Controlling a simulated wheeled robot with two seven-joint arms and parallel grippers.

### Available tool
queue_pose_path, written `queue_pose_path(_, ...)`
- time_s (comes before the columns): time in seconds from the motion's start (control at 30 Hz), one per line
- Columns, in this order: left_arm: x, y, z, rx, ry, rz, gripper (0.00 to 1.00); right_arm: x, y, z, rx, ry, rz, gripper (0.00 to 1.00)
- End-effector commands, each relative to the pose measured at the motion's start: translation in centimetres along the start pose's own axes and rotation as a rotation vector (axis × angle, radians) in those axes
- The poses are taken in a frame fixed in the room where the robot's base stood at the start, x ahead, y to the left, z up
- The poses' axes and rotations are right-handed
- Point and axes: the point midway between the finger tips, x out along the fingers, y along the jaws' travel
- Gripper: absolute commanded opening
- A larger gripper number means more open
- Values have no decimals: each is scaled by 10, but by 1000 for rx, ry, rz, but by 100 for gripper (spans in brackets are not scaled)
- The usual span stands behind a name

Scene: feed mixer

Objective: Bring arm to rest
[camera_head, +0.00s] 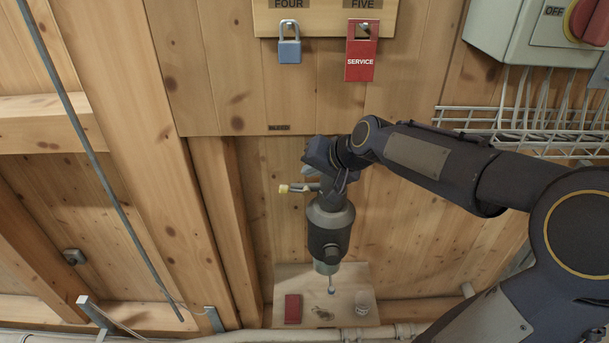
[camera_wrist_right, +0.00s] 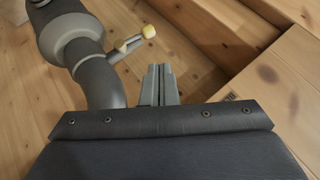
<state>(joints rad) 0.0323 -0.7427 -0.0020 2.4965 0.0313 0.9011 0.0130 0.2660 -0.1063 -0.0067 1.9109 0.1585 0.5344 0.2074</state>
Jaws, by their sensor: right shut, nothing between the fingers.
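My right arm comes in from the right in the head view and ends at my right gripper (camera_head: 311,171). In the right wrist view my right gripper (camera_wrist_right: 159,84) has its two fingers together, with nothing between them. Right by it is a grey cylindrical fitting (camera_head: 330,229) with a bent neck and a short lever with a yellow tip (camera_head: 284,189). In the wrist view the fitting (camera_wrist_right: 75,38) is at the upper left and the yellow tip (camera_wrist_right: 149,31) is just above and left of the fingers. They look apart from it. My left gripper is not in view.
A board at the top holds a blue padlock (camera_head: 289,50) and a red service tag (camera_head: 360,57). A wire tray (camera_head: 520,125) and a grey switch box (camera_head: 520,30) are at the upper right. A small wooden board (camera_head: 345,278) with a red block (camera_head: 293,308) is below the fitting.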

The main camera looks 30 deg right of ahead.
Motion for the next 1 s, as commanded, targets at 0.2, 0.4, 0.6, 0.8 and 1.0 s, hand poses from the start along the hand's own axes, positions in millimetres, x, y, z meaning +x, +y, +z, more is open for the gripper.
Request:
queue_pose_path(0.2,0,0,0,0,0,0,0,-10,-2,0,1,-1,0,0)
queue_pose_path(0.4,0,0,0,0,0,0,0,-21,-3,19,-34,-26,-4,0)
queue_pose_path(0.6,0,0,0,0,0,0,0,-65,5,120,-226,-162,-18,0)
queue_pose_path(0.8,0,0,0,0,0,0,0,-93,35,216,-414,-292,-27,0)
queue_pose_path(1.0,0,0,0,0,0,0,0,-99,50,250,-485,-343,-27,0)
